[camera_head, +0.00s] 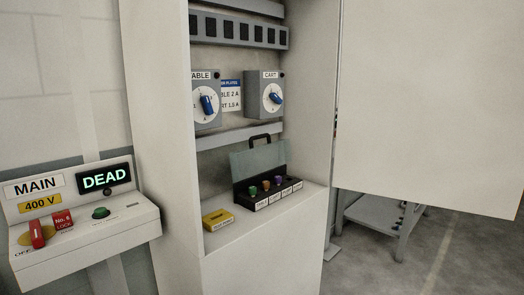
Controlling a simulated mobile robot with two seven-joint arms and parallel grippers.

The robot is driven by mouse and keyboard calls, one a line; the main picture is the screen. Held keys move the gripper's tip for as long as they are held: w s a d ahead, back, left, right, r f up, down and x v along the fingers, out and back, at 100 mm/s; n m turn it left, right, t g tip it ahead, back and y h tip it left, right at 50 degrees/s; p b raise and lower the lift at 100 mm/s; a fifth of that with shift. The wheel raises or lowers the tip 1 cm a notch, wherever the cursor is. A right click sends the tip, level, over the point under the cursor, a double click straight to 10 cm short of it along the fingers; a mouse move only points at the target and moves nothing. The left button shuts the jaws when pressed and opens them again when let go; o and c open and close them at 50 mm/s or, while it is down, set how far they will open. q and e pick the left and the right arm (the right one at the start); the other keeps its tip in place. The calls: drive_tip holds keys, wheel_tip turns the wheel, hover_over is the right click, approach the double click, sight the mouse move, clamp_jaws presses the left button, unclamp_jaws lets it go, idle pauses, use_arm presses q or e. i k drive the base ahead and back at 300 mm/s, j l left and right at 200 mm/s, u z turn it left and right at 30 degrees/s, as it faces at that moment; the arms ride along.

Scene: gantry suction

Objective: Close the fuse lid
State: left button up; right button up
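A dark fuse box (268,192) stands on the cabinet's lower shelf. Its translucent grey-green lid (259,157) is raised at the back, with a black handle (261,140) showing above it. Inside the box is a row of several coloured fuses, green, orange and purple among them, with white labels along the front. Neither of my grippers shows in the head view.
A yellow block (217,219) lies left of the fuse box on the shelf. Two dial switches (264,95) hang above. The open cabinet door (430,100) fills the right side. A MAIN panel (85,222) reading DEAD stands at left.

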sight(269, 139)
drive_tip(key=i, duration=0.6)
drive_tip(key=i+l, duration=0.15)
drive_tip(key=l, duration=0.2)
drive_tip(key=i+l+u, duration=0.1)
drive_tip(key=l, duration=0.3)
drive_tip(key=i+l, duration=0.15)
drive_tip(key=l, duration=0.2)
drive_tip(key=i+l+u, duration=0.1)
drive_tip(key=l, duration=0.3)
